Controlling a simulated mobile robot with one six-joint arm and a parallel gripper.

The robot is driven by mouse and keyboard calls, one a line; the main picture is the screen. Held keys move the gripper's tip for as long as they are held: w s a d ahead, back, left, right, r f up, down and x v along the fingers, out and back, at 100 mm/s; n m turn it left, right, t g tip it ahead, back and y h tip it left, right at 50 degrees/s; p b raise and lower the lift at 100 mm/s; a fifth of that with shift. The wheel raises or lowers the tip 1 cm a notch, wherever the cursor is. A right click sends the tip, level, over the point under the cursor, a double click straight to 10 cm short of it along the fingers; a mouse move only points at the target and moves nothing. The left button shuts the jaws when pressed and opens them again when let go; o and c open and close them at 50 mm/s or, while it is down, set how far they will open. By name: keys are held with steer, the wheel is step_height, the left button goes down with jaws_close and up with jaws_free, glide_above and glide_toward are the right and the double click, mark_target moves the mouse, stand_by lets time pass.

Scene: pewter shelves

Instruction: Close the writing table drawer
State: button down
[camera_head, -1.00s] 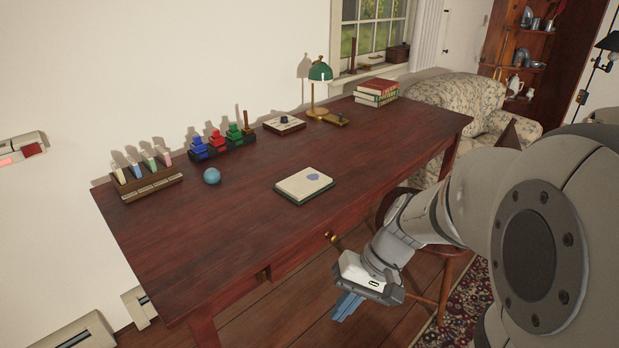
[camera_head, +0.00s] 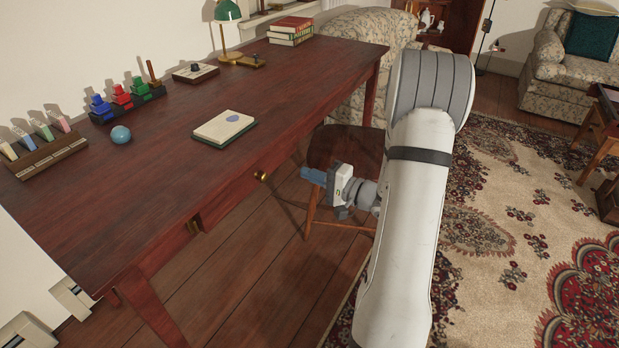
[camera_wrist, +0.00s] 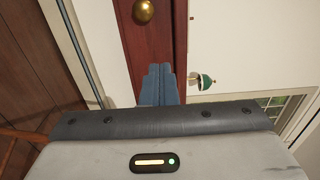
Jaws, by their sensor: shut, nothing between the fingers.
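The writing table (camera_head: 150,180) is dark red wood and runs from lower left to upper right in the head view. Its drawer front (camera_head: 232,200) lies under the long edge and carries a brass knob (camera_head: 262,176). The drawer's left end seems to stand out from the table frame; how far is hard to tell. My gripper (camera_head: 306,174) is shut and empty, its blue fingers pointing toward the drawer front, to the right of the knob and apart from it. In the wrist view the fingers (camera_wrist: 158,86) point up toward the drawer front, with the knob (camera_wrist: 143,11) at the top edge.
A wooden chair (camera_head: 345,148) stands close behind my gripper, by the table's right part. An open book (camera_head: 224,127), a blue ball (camera_head: 121,134), a green lamp (camera_head: 227,12) and stacked books (camera_head: 292,30) are on the tabletop. Patterned rug (camera_head: 500,220) covers floor at right.

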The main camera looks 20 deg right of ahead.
mark_target(268, 159)
steer(key=b+x, duration=0.1)
steer(key=x, duration=0.9)
steer(key=shift+w+a, duration=0.1)
steer(key=shift+a, duration=0.05)
steer(key=shift+w+b, duration=0.1)
steer(key=shift+b, duration=0.2)
